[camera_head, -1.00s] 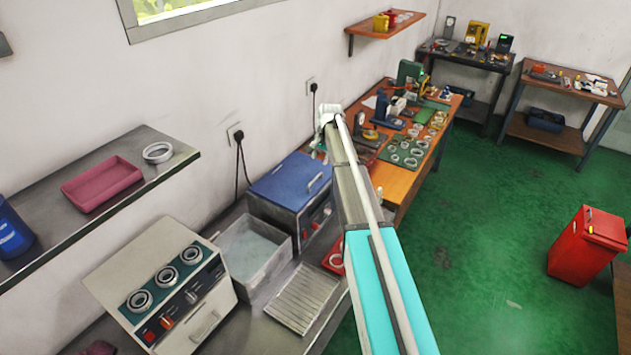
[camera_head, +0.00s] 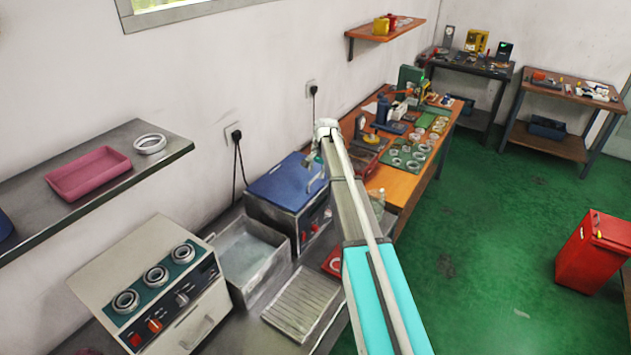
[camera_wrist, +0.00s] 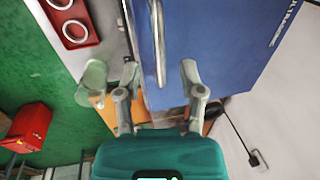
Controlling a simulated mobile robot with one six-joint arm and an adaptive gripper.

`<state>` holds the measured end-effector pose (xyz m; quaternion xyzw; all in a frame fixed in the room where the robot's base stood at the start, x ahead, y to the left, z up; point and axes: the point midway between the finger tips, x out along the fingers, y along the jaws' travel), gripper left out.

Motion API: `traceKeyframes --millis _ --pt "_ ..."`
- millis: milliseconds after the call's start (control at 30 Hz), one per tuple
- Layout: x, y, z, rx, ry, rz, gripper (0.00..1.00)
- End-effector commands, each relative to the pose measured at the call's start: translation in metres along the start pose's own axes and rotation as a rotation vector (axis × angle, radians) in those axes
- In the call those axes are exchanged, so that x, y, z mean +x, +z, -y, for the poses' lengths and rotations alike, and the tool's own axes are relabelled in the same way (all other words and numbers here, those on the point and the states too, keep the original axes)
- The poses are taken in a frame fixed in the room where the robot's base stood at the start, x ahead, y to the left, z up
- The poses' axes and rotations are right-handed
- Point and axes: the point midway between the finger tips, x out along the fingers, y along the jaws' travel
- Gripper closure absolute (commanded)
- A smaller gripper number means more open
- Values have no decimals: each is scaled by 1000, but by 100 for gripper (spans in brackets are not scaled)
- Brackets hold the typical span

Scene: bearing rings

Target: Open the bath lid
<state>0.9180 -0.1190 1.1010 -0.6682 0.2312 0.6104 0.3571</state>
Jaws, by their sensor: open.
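The bath lid (camera_head: 285,186) is a blue flat cover lying shut on a metal-sided bath. Its silver bar handle (camera_head: 318,180) runs along the lid near the front side. In the wrist view the blue lid (camera_wrist: 225,45) fills the upper middle, and the handle (camera_wrist: 159,45) stands lengthwise between and beyond my fingertips. In the head view my gripper (camera_head: 316,160) is small and partly hidden by my arm, close to the handle. I cannot tell whether it touches the lid.
An open water-filled basin (camera_head: 250,255) and a ribbed drain tray (camera_head: 300,303) stand nearer. A cream machine with rings (camera_head: 155,290) is at front left. A red tray with rings (camera_wrist: 72,22) lies beside the bath. An orange workbench (camera_head: 395,185) with parts stands beyond it.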

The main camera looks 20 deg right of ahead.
Motion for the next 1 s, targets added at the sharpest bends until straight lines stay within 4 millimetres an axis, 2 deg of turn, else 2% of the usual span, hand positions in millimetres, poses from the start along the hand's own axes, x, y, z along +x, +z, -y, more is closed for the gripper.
traceKeyframes --millis 33,300,800,1000 --pt "8 0 0 0 0 0 49" --pt "22 0 0 0 0 0 49" --pt "24 0 0 0 0 0 49" --pt "24 0 0 0 0 0 86"
